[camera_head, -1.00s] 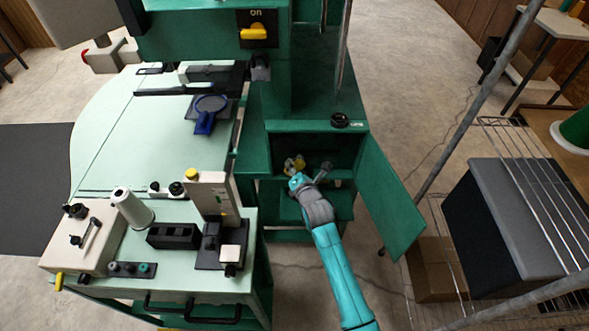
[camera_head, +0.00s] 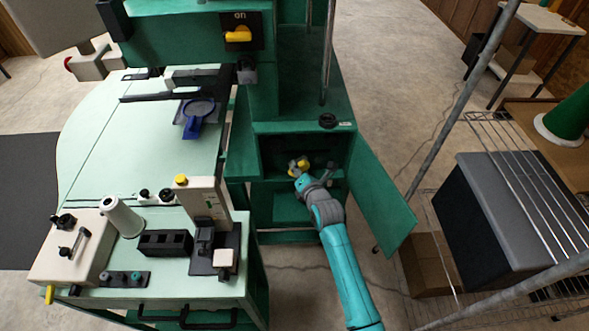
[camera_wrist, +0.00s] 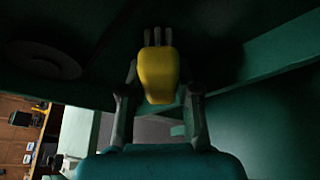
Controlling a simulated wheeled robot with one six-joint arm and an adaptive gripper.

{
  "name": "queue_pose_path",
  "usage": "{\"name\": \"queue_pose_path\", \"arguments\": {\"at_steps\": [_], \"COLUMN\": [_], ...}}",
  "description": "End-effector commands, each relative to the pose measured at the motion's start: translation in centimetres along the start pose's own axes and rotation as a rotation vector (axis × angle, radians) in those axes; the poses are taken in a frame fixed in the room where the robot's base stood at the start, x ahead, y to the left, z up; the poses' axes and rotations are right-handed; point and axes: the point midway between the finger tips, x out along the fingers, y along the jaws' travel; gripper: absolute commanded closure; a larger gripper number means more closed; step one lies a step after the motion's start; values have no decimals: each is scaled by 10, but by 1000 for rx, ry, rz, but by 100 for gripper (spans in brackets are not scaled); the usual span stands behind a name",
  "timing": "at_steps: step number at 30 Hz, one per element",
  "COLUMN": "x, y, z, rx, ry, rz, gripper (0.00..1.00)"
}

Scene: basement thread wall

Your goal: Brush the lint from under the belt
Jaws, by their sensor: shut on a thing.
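My gripper (camera_head: 301,175) reaches into the open compartment (camera_head: 280,150) of the green machine. It is shut on a yellow-handled thing (camera_wrist: 158,75), which looks like a brush, with short grey prongs or bristles at its far end. In the wrist view my gripper (camera_wrist: 158,90) has one finger on each side of the yellow handle. The yellow also shows just beyond my gripper in the head view (camera_head: 299,164). A dark round disc, perhaps a pulley (camera_wrist: 43,60), shows at the upper left of the wrist view. The belt and lint cannot be made out in the dark.
The compartment's green door (camera_head: 380,195) hangs open right of my arm. A wire shelf (camera_head: 535,170) with a grey-topped black box (camera_head: 510,215) and a metal post stand further right. The pale green worktable (camera_head: 140,130) with tools is at left.

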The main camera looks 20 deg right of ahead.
Motion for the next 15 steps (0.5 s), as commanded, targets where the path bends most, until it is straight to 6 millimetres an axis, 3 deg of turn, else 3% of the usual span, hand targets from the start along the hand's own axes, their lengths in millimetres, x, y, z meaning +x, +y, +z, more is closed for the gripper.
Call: {"name": "queue_pose_path", "arguments": {"at_steps": [15], "x": [-6], "y": [-19], "z": [20], "rx": [1], "ry": [-2], "rz": [0], "gripper": [96]}}
